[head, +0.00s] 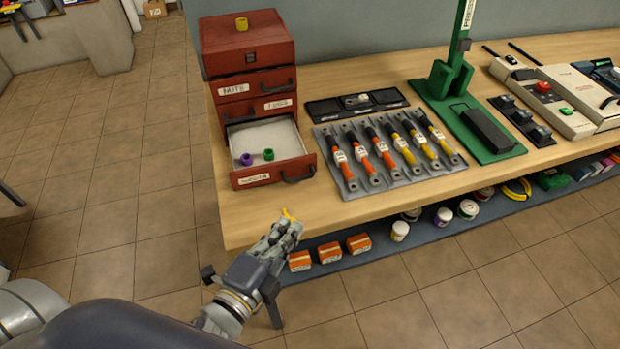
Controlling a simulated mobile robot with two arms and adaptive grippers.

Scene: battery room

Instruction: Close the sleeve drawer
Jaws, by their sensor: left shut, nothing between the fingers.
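The sleeve drawer (264,177) is the lowest drawer of a red cabinet (247,45) at the left end of the workbench. It is pulled out toward me, and its small front label is too small to read. A purple sleeve (246,159) and a green sleeve (268,154) lie inside it, and a dark handle (298,174) is on the right of its front. My left gripper (289,221) is shut and empty, at the bench's front edge, nearer to me than the drawer front and apart from it. My right gripper is not in view.
Two shut drawers sit above the open one, and a yellow sleeve (242,23) stands on the cabinet top. A grey tray (390,152) of orange and yellow tools lies to the right, near a green press (470,115). A low shelf (460,232) holds boxes and jars.

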